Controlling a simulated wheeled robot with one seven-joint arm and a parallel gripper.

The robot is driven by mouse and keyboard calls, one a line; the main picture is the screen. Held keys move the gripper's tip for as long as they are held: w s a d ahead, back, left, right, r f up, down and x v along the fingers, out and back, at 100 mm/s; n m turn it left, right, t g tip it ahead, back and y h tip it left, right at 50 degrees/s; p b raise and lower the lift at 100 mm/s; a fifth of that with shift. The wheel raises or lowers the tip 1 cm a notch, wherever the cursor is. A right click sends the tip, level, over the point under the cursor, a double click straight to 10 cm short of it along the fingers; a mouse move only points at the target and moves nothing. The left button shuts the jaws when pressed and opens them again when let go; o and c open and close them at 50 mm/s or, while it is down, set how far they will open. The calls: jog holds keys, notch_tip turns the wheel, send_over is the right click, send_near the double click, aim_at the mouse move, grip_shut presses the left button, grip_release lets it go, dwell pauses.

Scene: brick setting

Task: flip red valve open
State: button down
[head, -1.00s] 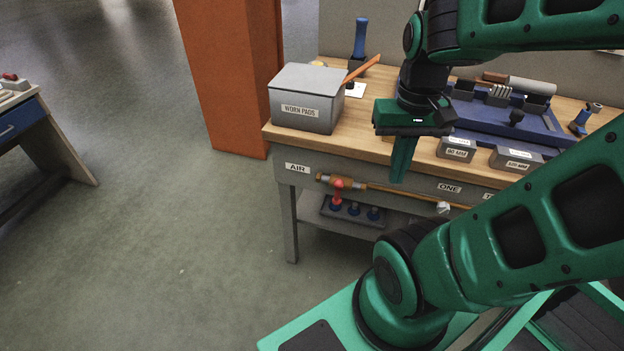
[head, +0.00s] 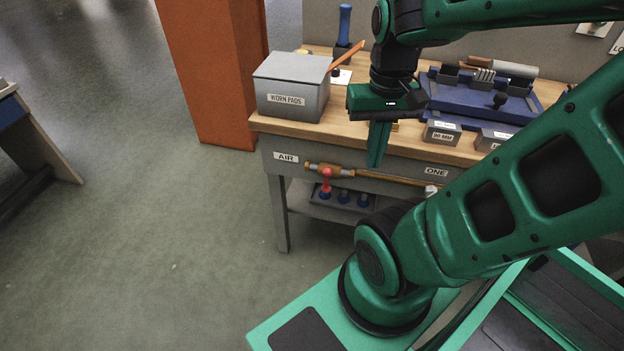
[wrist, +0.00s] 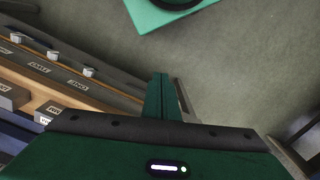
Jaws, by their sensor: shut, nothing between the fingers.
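The red valve handle (head: 326,181) hangs down from a brass valve body (head: 324,169) on the copper pipe along the bench's front, below the AIR label (head: 286,157). My gripper (head: 375,161) is shut and empty. It points down in front of the bench edge, to the right of the valve and above it, apart from it. In the wrist view my shut fingers (wrist: 160,97) point toward the floor. I cannot make out the red handle in the wrist view.
A grey WORN PADS box (head: 290,88) stands on the bench's left end. A blue tray (head: 470,98) and small labelled boxes (head: 442,132) sit to the right. A lower shelf holds several blue-topped parts (head: 344,197). An orange column (head: 212,70) stands behind.

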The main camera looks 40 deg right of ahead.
jog(key=m+g+h, duration=0.1)
jog(key=m, duration=0.2)
send_over(327, 180)
jog(key=w+a, duration=0.2)
jog(key=a, duration=0.1)
notch_tip(327, 180, down, 8)
jog(key=w+a+f+m, duration=0.1)
jog(key=w+a+f, duration=0.1)
jog(key=w+f, duration=0.3)
jog(key=shift+w+f+g+h, duration=0.3)
jog(key=shift+f, duration=0.1)
jog(key=s+d+f, duration=0.1)
jog(key=s+f, duration=0.1)
jog(key=f, duration=0.3)
jog(key=s+d+f, duration=0.2)
jog(key=f, duration=0.4)
jog(key=shift+s+d, duration=0.3)
jog(key=shift+s, duration=0.05)
